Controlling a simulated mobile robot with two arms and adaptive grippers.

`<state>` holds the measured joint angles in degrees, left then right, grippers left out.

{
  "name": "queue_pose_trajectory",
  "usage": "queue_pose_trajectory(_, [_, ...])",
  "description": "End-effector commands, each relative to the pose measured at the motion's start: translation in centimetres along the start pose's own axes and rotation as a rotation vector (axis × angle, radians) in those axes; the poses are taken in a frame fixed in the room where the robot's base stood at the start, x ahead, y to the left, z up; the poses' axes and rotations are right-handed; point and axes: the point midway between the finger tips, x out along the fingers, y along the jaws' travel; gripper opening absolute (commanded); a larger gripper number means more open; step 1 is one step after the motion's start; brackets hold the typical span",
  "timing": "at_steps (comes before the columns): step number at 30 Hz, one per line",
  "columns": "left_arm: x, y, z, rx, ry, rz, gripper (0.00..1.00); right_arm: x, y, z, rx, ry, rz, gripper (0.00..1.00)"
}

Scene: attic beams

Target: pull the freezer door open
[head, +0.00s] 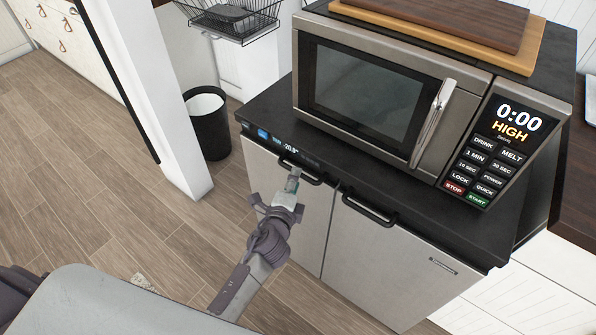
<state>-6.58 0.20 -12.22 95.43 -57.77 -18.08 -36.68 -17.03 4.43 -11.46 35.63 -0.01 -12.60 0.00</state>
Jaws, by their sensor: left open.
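The low freezer has two pale grey doors under a dark top. The left door (297,222) and the right door (385,255) look shut. A black bar handle (315,180) is at the top of the left door, and another black handle (368,210) is on the right door. A small display showing about -20 (290,148) is on the front edge above the left door. My left gripper (294,174) is open at the left door's handle, overlapping its left part; I cannot tell whether it touches. My right gripper is not in view.
A microwave (365,95) stands on the freezer's dark top, with wooden boards (455,22) on it. A black bin (208,125) and a white post (145,85) stand to the left. A wire basket (232,18) is behind.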

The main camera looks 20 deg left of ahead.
Motion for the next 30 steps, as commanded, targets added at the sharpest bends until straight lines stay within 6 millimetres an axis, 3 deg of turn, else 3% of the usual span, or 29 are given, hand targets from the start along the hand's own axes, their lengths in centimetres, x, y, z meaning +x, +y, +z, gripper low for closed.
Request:
queue_pose_trajectory(3, [2.0,0.0,-0.1,-0.001,0.001,-0.001,0.40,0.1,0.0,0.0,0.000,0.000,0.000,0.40])
queue_pose_trajectory(7, [3.3,0.0,0.0,-0.002,0.001,-0.001,0.40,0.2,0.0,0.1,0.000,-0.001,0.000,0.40])
queue_pose_trajectory(18, [3.9,0.0,0.0,-0.002,0.001,0.000,0.40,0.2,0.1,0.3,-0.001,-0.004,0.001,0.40])
queue_pose_trajectory(20, [3.9,0.0,0.0,-0.002,0.001,0.000,0.33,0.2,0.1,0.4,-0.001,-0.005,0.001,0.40])
queue_pose_trajectory(26, [3.9,0.0,0.0,-0.002,0.001,0.000,0.00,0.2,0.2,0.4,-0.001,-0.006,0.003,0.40])
queue_pose_trajectory(30, [3.9,0.1,0.0,-0.002,0.001,0.001,0.00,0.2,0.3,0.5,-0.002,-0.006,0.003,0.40])
